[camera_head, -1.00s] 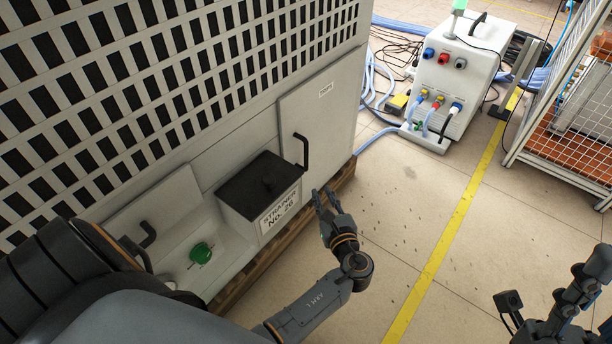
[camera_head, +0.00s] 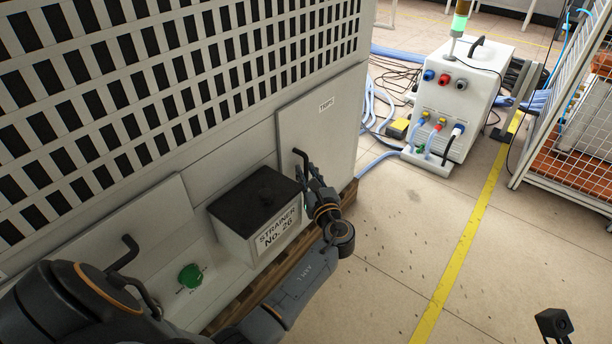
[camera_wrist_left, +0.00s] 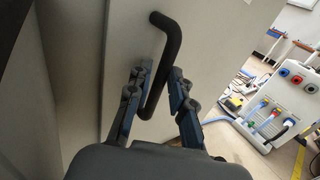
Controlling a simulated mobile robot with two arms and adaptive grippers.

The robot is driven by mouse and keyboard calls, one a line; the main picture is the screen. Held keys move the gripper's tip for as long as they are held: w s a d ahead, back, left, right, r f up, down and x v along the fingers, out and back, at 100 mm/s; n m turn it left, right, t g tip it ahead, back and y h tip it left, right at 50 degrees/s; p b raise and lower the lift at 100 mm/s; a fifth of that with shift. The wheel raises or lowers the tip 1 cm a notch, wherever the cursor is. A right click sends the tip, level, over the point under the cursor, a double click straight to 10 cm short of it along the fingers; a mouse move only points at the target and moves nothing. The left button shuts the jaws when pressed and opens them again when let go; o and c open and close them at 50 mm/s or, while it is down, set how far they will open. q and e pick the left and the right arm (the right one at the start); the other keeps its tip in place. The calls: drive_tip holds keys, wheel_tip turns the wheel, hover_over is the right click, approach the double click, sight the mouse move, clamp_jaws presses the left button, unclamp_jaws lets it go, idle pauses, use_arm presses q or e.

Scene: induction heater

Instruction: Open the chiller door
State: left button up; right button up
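The chiller door (camera_head: 318,125) is a pale grey panel with a small label, at the right end of the large cabinet's front. It looks closed, and it fills the middle of the left wrist view (camera_wrist_left: 210,45). Its black bar handle (camera_wrist_left: 165,62) is on the door's left side; in the head view the handle (camera_head: 299,156) is partly hidden by my left gripper (camera_head: 308,172). In the left wrist view, my left gripper (camera_wrist_left: 157,74) is open, with one finger on each side of the handle's lower part. I cannot tell whether they touch it. My right gripper is out of view.
A strainer box (camera_head: 240,225) juts out left of the door, close to my left arm. A green knob (camera_head: 190,275) sits lower left. A white machine with hoses (camera_head: 455,95) and a mesh cage (camera_head: 565,120) stand at the right. The floor between is clear.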

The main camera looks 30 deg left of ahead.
use_arm(q)
drive_tip(key=shift+w+a, duration=0.3)
drive_tip(key=shift+a, duration=0.1)
clamp_jaws()
drive_tip(key=shift+d, duration=0.1)
